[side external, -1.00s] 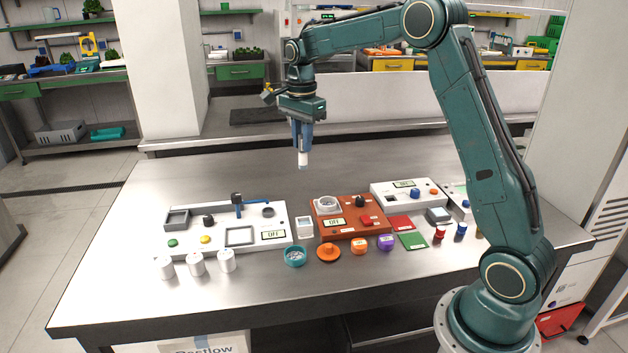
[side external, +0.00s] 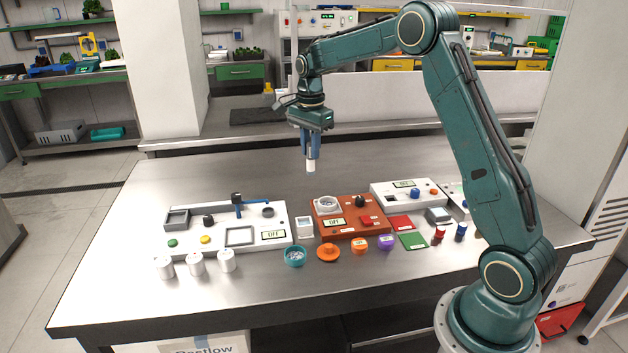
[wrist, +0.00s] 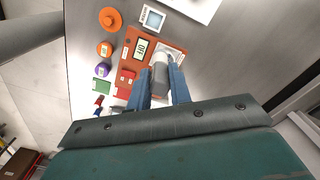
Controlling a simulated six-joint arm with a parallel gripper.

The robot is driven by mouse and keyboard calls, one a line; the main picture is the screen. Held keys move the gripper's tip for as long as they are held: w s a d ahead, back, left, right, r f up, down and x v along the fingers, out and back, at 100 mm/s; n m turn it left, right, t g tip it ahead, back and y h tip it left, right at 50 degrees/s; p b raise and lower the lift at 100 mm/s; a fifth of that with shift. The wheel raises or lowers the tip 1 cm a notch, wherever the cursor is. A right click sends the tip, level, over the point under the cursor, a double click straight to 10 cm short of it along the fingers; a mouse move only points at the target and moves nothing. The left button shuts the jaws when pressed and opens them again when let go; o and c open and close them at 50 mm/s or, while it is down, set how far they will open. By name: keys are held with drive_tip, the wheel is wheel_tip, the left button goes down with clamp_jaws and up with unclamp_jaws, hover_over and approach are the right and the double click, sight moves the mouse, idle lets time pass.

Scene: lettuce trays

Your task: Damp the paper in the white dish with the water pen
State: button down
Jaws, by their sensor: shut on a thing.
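My gripper (side external: 311,158) has its blue fingers shut on a pale, white-tipped cylinder, which I take to be the water pen (side external: 311,167). It points down, in the air above the table behind the orange-red device. In the wrist view the pen (wrist: 160,74) sits between the fingers (wrist: 160,92). The small square white dish (side external: 304,236) stands on the table left of the orange-red device, in front of and below my gripper and apart from it. It also shows at the top of the wrist view (wrist: 143,17). I cannot make out the paper's dampness.
The orange-red device (side external: 350,230) carries a round cup and a knob. A white panel (side external: 190,240) lies to its left, another white device (side external: 380,188) behind right. A teal bowl (side external: 294,257), orange lid (side external: 328,253), jars and white cylinders line the front. The table's back is clear.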

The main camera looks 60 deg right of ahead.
drive_tip(key=s+d+f, duration=0.1)
drive_tip(key=d+f, duration=0.6)
drive_tip(key=shift+s, duration=0.15)
drive_tip(key=shift+f, duration=0.25)
drive_tip(key=shift+f, duration=2)
drive_tip(key=shift+a+f, duration=0.1)
drive_tip(key=shift+f, duration=1.3)
idle(0.4)
drive_tip(key=shift+r, duration=0.2)
drive_tip(key=shift+r, duration=2.6)
